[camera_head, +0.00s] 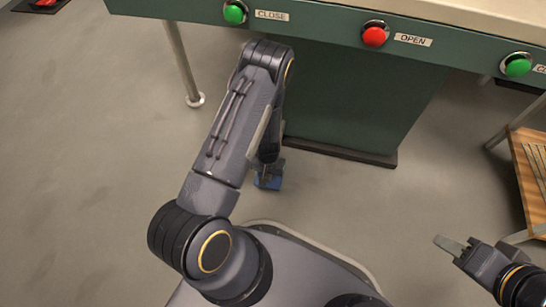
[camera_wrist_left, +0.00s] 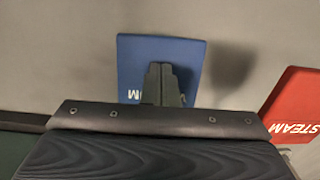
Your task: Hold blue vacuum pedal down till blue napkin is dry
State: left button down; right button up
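The blue pedal (camera_wrist_left: 188,58) is on the floor, with a white "M" of its lettering showing in the left wrist view. In the head view only a small part of the blue pedal (camera_head: 268,183) shows below my left gripper (camera_head: 270,171). In the wrist view my left gripper (camera_wrist_left: 160,78) has its two fingers together, over the pedal's near part; nothing is between them. I cannot tell whether they touch the pedal or how far it is pressed. My right gripper (camera_head: 452,245) is at the lower right of the head view, above the floor, apparently empty. No blue napkin is in view.
A red STEAM pedal (camera_wrist_left: 297,108) lies right of the blue one in the wrist view. The green press body (camera_head: 350,105) stands behind my left arm, with green and red (camera_head: 375,35) buttons along its front. A slatted wooden stand (camera_head: 535,165) is at the right.

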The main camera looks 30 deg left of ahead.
pick_arm(q)
jog(key=shift+s, duration=0.1)
dwell(0.3)
notch_tip(320, 180, up, 10)
jog(key=p, duration=0.7)
jog(key=shift+f, duration=0.2)
